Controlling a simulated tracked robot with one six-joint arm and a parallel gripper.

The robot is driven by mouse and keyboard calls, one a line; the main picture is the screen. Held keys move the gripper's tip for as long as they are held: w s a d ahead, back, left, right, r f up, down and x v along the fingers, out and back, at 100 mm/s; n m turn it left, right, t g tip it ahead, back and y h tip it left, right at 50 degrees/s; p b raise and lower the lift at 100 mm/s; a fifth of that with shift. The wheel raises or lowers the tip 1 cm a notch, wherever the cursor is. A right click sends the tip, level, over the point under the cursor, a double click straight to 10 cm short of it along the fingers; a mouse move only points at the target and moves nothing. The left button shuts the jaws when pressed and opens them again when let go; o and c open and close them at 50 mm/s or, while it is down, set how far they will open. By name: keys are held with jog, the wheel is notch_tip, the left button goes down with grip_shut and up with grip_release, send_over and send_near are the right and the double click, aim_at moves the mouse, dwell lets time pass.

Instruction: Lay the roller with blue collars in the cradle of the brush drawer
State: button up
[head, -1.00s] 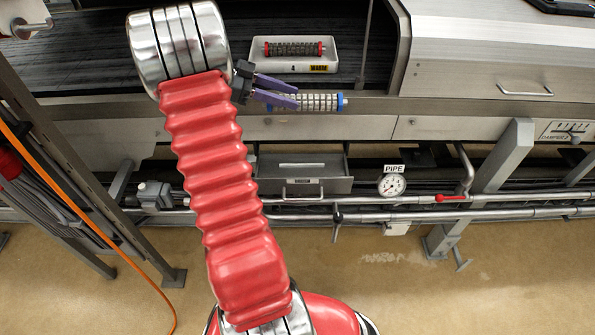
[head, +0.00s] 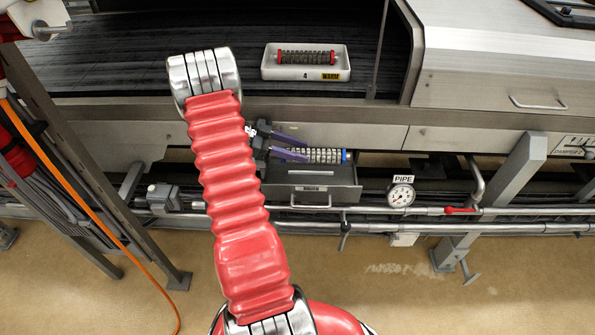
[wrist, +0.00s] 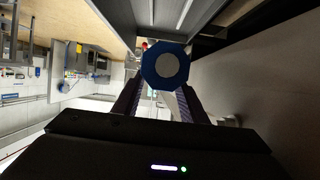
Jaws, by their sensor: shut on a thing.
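The roller with blue collars (head: 322,156) is held in my gripper (head: 297,147). It lies level, and its right blue collar shows past the fingers. In the head view it appears over the back part of the open brush drawer (head: 345,196); its exact height above the drawer I cannot tell. In the wrist view a blue collar (wrist: 164,66) faces the camera end-on between the purple fingers of my gripper (wrist: 160,100). The drawer's cradle is not clearly visible; a pale bar shows inside the drawer.
A white tray (head: 268,74) with a red-collared roller (head: 305,57) stands on the dark belt above. A pressure gauge (head: 400,195) marked PIPE is right of the drawer. Pipes (head: 480,211) run across just below the drawer front. A metal hood stands at the upper right.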

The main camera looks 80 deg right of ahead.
notch_tip(320, 180, down, 6)
jog(key=shift+r, duration=0.1)
dwell(0.4)
jog(key=shift+f, duration=2.1)
jog(key=shift+f, duration=0.1)
jog(key=o, duration=1.3)
jog(key=v, duration=1.2)
